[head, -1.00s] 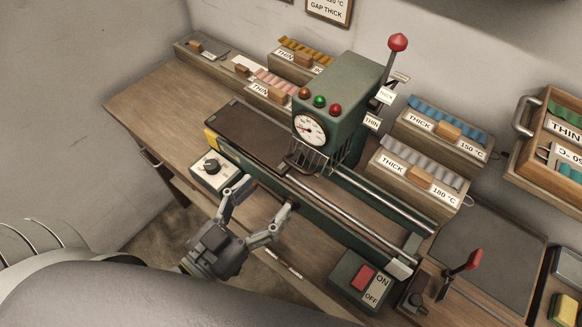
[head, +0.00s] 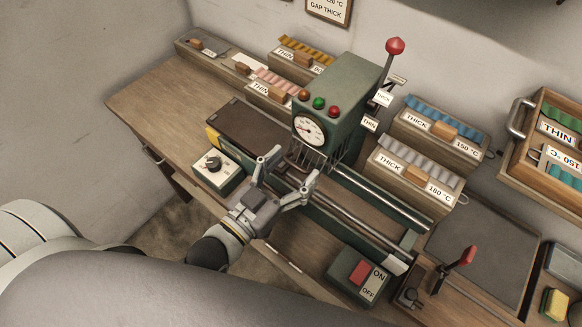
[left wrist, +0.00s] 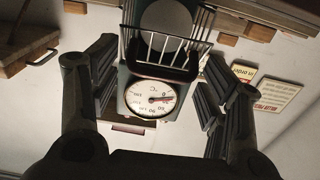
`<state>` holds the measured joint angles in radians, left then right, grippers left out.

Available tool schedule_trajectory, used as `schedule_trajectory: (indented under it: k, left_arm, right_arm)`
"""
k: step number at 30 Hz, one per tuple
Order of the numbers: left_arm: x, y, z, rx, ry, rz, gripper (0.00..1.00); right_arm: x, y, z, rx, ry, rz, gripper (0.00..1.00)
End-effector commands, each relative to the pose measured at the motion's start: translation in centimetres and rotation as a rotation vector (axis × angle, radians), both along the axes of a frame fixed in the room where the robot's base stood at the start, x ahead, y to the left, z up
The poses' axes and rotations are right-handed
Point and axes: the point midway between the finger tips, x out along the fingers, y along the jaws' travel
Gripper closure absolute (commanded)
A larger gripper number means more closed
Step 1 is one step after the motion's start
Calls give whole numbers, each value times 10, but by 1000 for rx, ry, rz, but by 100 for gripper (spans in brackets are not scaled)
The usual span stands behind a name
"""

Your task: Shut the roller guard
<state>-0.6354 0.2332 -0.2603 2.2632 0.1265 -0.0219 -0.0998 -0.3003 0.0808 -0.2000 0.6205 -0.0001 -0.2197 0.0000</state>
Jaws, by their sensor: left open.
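The roller guard (head: 308,156) is a small cage of metal bars on the front of the green machine (head: 345,92), below its round gauge (head: 309,130). In the left wrist view the guard (left wrist: 166,48) stands out from the machine above the gauge (left wrist: 150,98); I cannot tell its exact angle. My left gripper (head: 291,170) is open and empty, its fingers spread just in front of the guard, with no clear contact. Its fingers frame the gauge in the left wrist view (left wrist: 158,90). The rollers behind the guard are largely hidden. My right gripper is not in view.
A knob box (head: 216,174) is left of my gripper and a red ON/OFF switch box (head: 358,274) is to the right. Metal rails (head: 380,198) run right from the machine. A red-knobbed lever (head: 395,46) rises behind. Labelled trays (head: 438,137) stand right.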

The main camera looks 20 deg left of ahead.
Motion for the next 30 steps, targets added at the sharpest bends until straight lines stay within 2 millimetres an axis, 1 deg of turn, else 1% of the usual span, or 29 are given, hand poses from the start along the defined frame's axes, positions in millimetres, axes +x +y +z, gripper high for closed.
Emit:
schedule_trajectory:
  k: [2, 9, 10, 14, 17, 20, 30]
  left_arm:
    - [0, 0, 0, 0, 0, 0, 31]
    - [0, 0, 0, -1, 0, 0, 62]
    - [0, 0, 0, -1, 0, 0, 64]
    - [0, 0, -1, -3, -5, -1, 64]
    - [0, 0, -4, -10, -22, -1, 64]
    - [1, -1, -9, -22, -54, -1, 64]
    - [7, -3, -24, -94, -252, 0, 64]
  right_arm:
    - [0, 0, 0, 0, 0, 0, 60]
    - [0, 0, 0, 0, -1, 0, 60]
    - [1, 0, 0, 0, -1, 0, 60]
    - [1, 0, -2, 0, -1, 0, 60]
    - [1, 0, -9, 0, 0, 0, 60]
    - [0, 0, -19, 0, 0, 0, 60]
    - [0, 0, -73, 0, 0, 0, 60]
